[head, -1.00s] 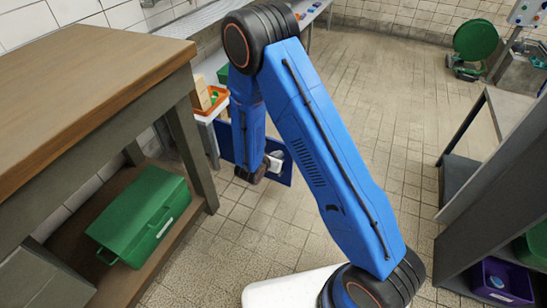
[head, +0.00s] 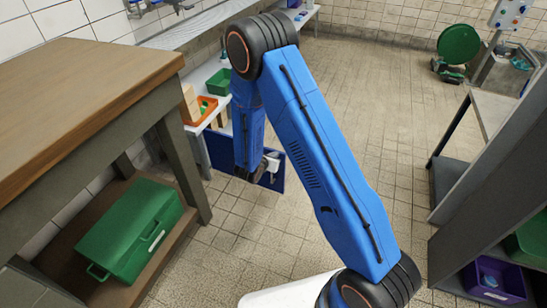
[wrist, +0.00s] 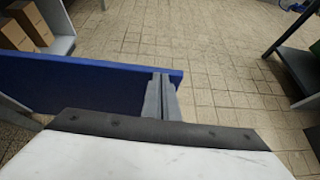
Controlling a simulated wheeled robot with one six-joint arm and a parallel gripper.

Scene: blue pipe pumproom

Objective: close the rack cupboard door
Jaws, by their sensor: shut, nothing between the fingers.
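The rack cupboard door is a dark blue panel (head: 222,152) in the head view, standing open and jutting into the aisle beside the white-topped rack (head: 203,127). My blue arm hides part of it. In the wrist view the door (wrist: 75,88) runs from the left edge to just past the middle. My gripper (wrist: 161,82) is shut and empty, its grey fingers overlapping the door near its free right end. Contact cannot be told for sure. In the head view my gripper (head: 273,164) shows small against the door.
A wooden workbench (head: 85,85) with a green case (head: 130,228) on its lower shelf stands close on the left. A grey shelf unit (head: 490,190) with a purple bin (head: 492,280) stands on the right. Tiled floor (head: 375,110) between and beyond them is clear.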

